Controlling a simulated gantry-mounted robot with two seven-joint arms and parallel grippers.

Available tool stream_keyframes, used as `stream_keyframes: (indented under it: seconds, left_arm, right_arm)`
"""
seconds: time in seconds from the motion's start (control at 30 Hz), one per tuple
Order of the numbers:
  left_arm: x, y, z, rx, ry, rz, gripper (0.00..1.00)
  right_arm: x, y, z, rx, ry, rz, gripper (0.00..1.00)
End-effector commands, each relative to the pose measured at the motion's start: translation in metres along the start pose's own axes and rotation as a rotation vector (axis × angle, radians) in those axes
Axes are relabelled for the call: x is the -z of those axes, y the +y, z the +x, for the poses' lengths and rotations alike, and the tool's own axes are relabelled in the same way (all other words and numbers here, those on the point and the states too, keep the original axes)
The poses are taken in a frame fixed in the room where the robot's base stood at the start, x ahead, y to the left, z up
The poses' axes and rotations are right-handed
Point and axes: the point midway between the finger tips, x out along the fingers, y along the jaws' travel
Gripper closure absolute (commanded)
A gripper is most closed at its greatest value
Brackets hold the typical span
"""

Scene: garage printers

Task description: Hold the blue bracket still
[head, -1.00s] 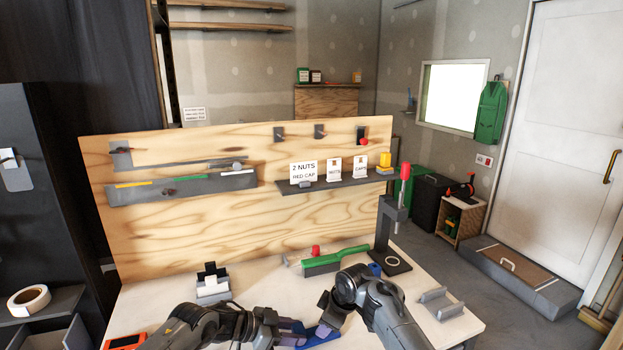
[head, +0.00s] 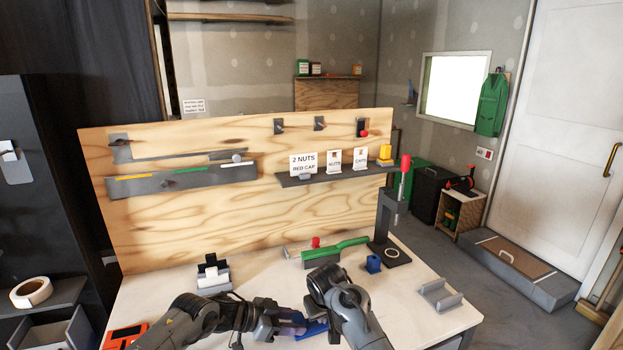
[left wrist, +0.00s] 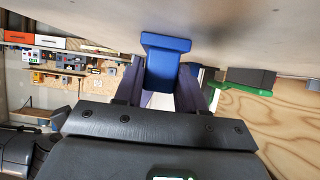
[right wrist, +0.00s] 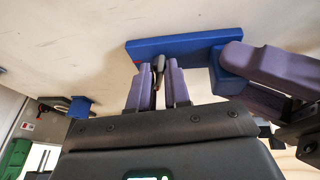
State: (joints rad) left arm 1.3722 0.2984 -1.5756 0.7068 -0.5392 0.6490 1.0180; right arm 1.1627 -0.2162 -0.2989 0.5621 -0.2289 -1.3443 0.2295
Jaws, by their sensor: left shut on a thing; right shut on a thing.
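The blue bracket (head: 312,329) is low in the head view, partly hidden by my right arm. My left gripper (head: 292,322) is shut on it. In the left wrist view, the bracket (left wrist: 165,62) sits between the purple fingers. In the right wrist view, the bracket shows as a long flat plate (right wrist: 172,46) with a block that a left finger covers in part. My right gripper (right wrist: 158,88) is shut on a small dark slender thing (right wrist: 158,68), whose tip is close to the plate. I cannot tell whether they touch. The right fingers are hidden in the head view.
A green-handled brush (head: 340,246), a small blue block (head: 373,264) and a press stand with a red handle (head: 404,165) are behind my arms. A grey cradle (head: 440,294) is at the right, a white-and-grey holder (head: 212,275) at the left. A plywood board (head: 220,220) closes the back.

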Motion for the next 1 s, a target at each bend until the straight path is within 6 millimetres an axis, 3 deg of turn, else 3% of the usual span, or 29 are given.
stream_keyframes:
  seconds: [0.13, 0.17, 0.27, 0.67, 1.0]
  left_arm:
    - [-0.001, 0.002, 0.001, -0.006, -0.001, 0.000, 1.00]
    - [-0.001, 0.002, 0.001, -0.006, -0.001, 0.000, 1.00]
    - [-0.001, 0.002, 0.001, -0.006, -0.001, 0.000, 1.00]
    - [-0.001, 0.001, 0.001, -0.004, -0.001, 0.000, 1.00]
    - [-0.001, 0.001, 0.000, -0.003, -0.001, 0.000, 1.00]
  right_arm:
    - [0.001, 0.002, -0.001, -0.001, 0.003, 0.001, 1.00]
    - [0.001, 0.002, -0.001, -0.001, 0.003, 0.001, 0.80]
    - [0.001, 0.002, -0.001, -0.001, 0.003, 0.000, 0.66]
    - [0.001, 0.002, -0.002, 0.001, 0.002, -0.002, 0.66]
    - [0.009, 0.004, -0.022, 0.001, 0.002, -0.003, 0.66]
